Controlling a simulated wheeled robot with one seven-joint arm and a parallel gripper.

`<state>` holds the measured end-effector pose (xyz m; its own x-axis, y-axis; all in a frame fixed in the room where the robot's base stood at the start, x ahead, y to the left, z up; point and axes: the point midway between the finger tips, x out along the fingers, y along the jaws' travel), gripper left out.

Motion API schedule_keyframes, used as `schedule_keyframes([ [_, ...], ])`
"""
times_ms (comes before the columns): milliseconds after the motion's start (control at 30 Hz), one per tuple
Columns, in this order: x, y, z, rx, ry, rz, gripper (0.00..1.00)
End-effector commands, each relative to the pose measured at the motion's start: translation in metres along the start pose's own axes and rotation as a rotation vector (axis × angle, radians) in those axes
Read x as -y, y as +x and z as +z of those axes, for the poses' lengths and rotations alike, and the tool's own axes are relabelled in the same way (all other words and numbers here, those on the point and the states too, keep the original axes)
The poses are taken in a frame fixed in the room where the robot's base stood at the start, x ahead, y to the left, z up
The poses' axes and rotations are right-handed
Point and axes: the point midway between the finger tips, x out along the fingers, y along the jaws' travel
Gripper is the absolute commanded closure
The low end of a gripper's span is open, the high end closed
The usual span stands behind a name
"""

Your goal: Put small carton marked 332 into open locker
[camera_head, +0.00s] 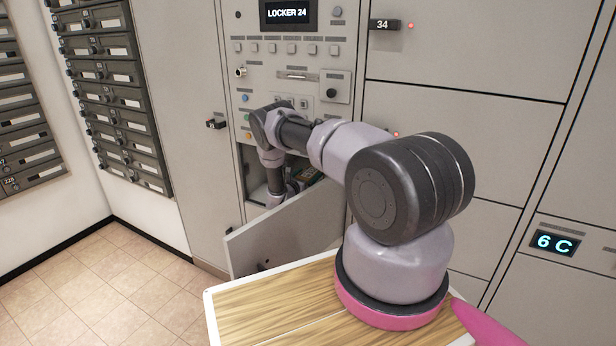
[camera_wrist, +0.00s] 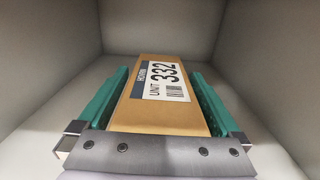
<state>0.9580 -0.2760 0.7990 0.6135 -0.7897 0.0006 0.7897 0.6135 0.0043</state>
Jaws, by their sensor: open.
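The small carton (camera_wrist: 165,118) is brown with a white and blue label reading UNIT 332. In the wrist view it lies inside a pale compartment, between the two green fingers of my gripper (camera_wrist: 160,100). The fingers are open, one on each side of the carton. Whether either finger touches it I cannot tell. In the head view my arm reaches into the open locker (camera_head: 257,188), whose door (camera_head: 285,235) is swung out toward me.
Shut locker doors (camera_head: 450,125) stand to the right. Dark mailboxes (camera_head: 110,90) hang on the left wall. The tiled floor (camera_head: 110,285) at the left is clear. The compartment walls (camera_wrist: 265,80) stand close around my gripper.

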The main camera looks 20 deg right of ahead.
Motion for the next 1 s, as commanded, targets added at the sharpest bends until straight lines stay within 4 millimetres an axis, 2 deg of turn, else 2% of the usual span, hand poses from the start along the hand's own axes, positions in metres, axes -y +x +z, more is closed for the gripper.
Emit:
schedule_keyframes([
  [300, -0.002, -0.067, -0.001, -0.002, -0.005, 0.007, 0.00],
  [500, -0.001, -0.102, -0.001, -0.001, -0.003, 0.004, 0.00],
  [700, 0.000, -0.116, -0.001, 0.000, -0.002, 0.002, 0.00],
  [1000, 0.000, -0.117, -0.001, -0.001, -0.002, 0.001, 0.00],
])
